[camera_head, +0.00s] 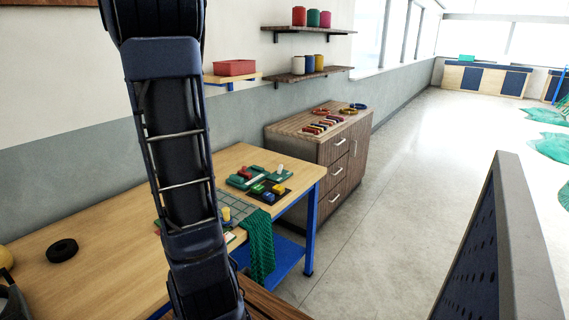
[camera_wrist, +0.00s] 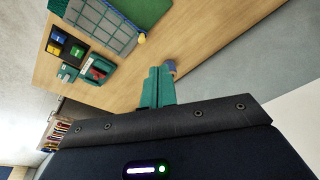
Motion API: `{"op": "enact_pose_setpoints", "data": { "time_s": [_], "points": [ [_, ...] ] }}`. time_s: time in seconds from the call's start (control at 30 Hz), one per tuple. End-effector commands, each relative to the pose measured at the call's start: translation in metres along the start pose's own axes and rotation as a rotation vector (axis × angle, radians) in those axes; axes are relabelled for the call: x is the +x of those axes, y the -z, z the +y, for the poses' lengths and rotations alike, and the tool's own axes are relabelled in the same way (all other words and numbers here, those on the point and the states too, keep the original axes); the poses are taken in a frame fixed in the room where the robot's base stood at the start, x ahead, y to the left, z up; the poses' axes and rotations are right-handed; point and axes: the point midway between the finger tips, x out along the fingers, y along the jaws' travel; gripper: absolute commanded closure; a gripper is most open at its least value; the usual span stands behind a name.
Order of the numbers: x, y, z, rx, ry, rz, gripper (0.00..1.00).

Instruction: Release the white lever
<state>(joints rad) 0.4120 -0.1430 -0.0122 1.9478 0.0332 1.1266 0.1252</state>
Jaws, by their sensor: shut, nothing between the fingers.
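A small white upright piece (camera_head: 279,169), which looks like the white lever, stands on a green base (camera_head: 270,177) near the back of the workbench in the head view. I cannot make out the white lever clearly in the wrist view. A green device with a red part (camera_wrist: 97,70) shows on the bench there. My gripper (camera_wrist: 160,78) has teal fingers, shut and empty, above the wooden bench top. A small greyish piece (camera_wrist: 171,66) shows at the fingertips; I cannot tell what it is. My gripper is out of sight in the head view.
A black tray (camera_head: 256,195) holds coloured blocks beside the green base. A yellow knob (camera_head: 226,213) stands by a grid board, and green netting (camera_head: 260,250) hangs over the bench edge.

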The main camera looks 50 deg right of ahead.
Motion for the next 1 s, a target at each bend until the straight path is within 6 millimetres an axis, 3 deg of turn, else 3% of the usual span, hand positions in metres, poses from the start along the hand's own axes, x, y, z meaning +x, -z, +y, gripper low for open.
{"op": "enact_pose_setpoints", "data": {
  "time_s": [0.1, 0.5, 1.0],
  "points": [
    [0.008, 0.032, 0.02, 0.059, -0.009, -0.019, 1.0],
    [0.039, 0.125, 0.097, 0.242, -0.034, -0.072, 1.0],
    [0.101, 0.211, 0.23, 0.471, -0.059, -0.139, 1.0]
  ]
}}
